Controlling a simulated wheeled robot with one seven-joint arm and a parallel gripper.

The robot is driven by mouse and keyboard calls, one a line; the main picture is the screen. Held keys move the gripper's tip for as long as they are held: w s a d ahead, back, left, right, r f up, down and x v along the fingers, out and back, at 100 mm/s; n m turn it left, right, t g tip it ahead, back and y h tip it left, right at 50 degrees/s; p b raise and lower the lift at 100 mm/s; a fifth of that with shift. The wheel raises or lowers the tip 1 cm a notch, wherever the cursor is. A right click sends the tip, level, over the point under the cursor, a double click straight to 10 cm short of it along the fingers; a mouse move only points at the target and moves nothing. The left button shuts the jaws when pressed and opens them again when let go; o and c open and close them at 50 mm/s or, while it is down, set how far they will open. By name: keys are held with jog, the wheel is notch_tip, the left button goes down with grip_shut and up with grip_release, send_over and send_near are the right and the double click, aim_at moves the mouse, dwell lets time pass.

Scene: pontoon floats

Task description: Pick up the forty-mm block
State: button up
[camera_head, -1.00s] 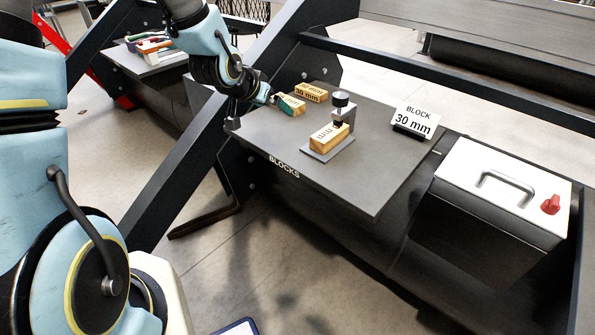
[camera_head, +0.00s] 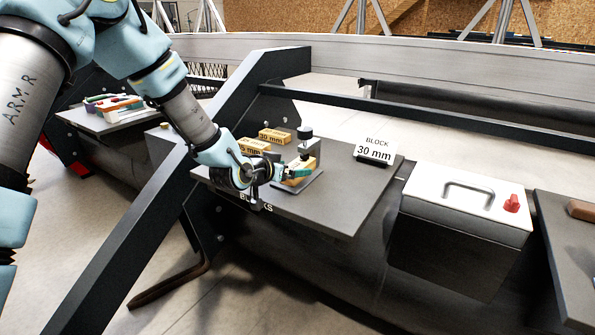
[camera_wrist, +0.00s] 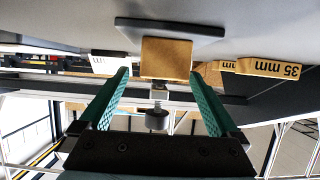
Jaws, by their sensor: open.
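Three yellow-tan wooden blocks sit on the grey shelf. One block (camera_head: 303,170) is on a dark base plate under a small black-knobbed clamp; its printed size cannot be read now. It shows end-on in the wrist view (camera_wrist: 166,58). The other blocks are a back block (camera_head: 274,136) and a left block (camera_head: 253,147); one reads "35 mm" (camera_wrist: 268,68) in the wrist view. No label reading 40 mm is legible. My gripper (camera_head: 292,172) is open at the clamped block, its green fingers either side of that block's end in the wrist view (camera_wrist: 159,76); contact cannot be told.
The clamp (camera_head: 306,143) rises behind the block. A "BLOCK 30 mm" sign (camera_head: 374,151) stands at the shelf's right. A white-topped box (camera_head: 466,205) with a handle and red knob is further right. The shelf's front right (camera_head: 335,212) is bare. A dark diagonal beam (camera_head: 180,180) runs at left.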

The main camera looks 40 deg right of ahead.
aim_at(294, 166)
jog(key=x, duration=0.4)
jog(key=shift+w+d+f, duration=0.15)
jog(key=shift+w+d, duration=0.05)
jog(key=shift+d, duration=0.05)
jog(key=c, duration=1.5)
jog(key=shift+c, duration=0.2)
